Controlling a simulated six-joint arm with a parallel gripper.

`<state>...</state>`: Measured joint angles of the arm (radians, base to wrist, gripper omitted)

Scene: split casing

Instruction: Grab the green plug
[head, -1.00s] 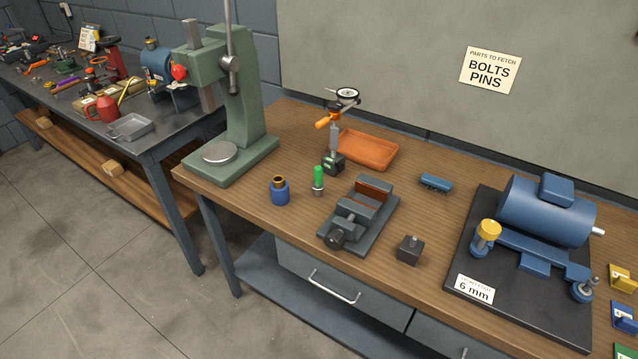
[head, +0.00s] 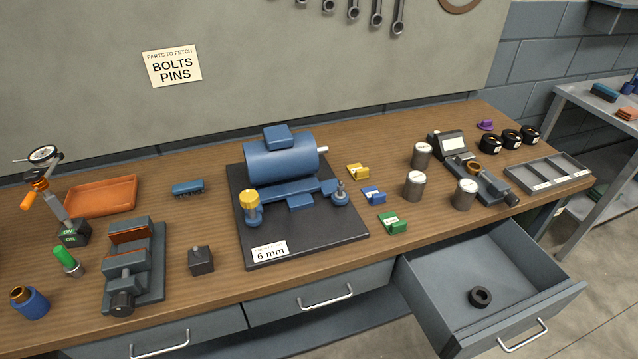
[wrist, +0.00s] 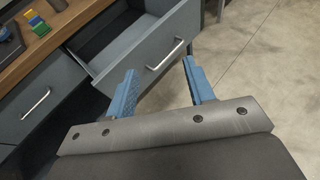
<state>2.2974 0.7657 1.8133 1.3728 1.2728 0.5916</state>
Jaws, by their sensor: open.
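The green plug (head: 64,256) stands at the left of the wooden bench in the head view. It has a green upper part and a metal lower end, and it looks slightly tilted in this view. It is between the blue cylinder with a copper-coloured top (head: 29,302) and the grey vise (head: 134,268). My gripper (wrist: 160,88) shows only in the wrist view, with its two blue fingers apart and nothing between them. It is in front of the bench by the open drawer, far from the green plug. The plug is not in the wrist view.
A dial indicator stand (head: 73,232) stands just behind the plug, near an orange tray (head: 101,197). A dark block (head: 201,260) and a blue motor on a black plate (head: 350,228) are further right. An open drawer (head: 566,294) juts out at the bench's front right.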

